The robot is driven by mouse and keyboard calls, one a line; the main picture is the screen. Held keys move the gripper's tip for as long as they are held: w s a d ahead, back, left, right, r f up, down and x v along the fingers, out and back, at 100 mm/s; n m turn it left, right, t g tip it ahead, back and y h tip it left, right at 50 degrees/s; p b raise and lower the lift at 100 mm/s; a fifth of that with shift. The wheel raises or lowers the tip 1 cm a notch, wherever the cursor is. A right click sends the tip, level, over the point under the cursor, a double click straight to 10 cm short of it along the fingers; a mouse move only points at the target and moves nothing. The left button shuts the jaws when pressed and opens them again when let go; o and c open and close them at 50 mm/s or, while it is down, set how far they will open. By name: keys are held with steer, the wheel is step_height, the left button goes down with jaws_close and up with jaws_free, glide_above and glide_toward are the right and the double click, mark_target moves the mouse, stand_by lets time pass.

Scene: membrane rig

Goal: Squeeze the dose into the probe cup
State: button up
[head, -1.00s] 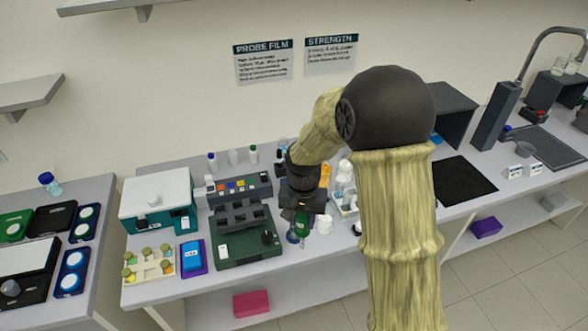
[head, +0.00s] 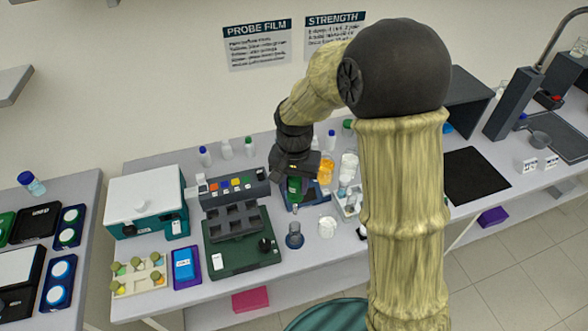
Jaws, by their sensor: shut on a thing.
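My gripper (head: 296,168) hangs from my arm over the middle of the bench, pointing down. It is shut on a small dark green thing (head: 294,188), perhaps a dropper or bottle, in front of a blue stand (head: 314,198). Whether the thing touches the stand I cannot tell. A small dark blue cup-like vessel (head: 294,237) stands on the bench nearer the front, apart from the gripper. A white cup (head: 327,227) is just right of it. Which of these is the probe cup I cannot tell. The fingertips are too small to make out.
A dark green rig (head: 243,258) with a grey slotted block stands left of the vessels. A teal and white machine (head: 147,203) and a vial tray (head: 139,275) are further left. An orange-filled beaker (head: 326,170) and a tray of white bottles (head: 348,204) are close on the right.

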mark_target(294, 211)
steer(key=shift+w, duration=0.35)
steer(key=shift+s, duration=0.3)
steer(key=shift+s+a+f+b, duration=0.1)
steer(key=shift+f+b, duration=0.15)
steer(key=shift+b, duration=0.05)
steer(key=shift+f+b, duration=0.95)
steer(key=shift+f, duration=0.35)
steer(key=p, duration=0.3)
steer(key=shift+r, duration=0.35)
steer(key=shift+f+p, duration=0.2)
steer(key=shift+p, duration=0.45)
steer(key=shift+f, duration=0.15)
steer(key=shift+f+b, duration=3.55)
steer(key=shift+f, duration=1.15)
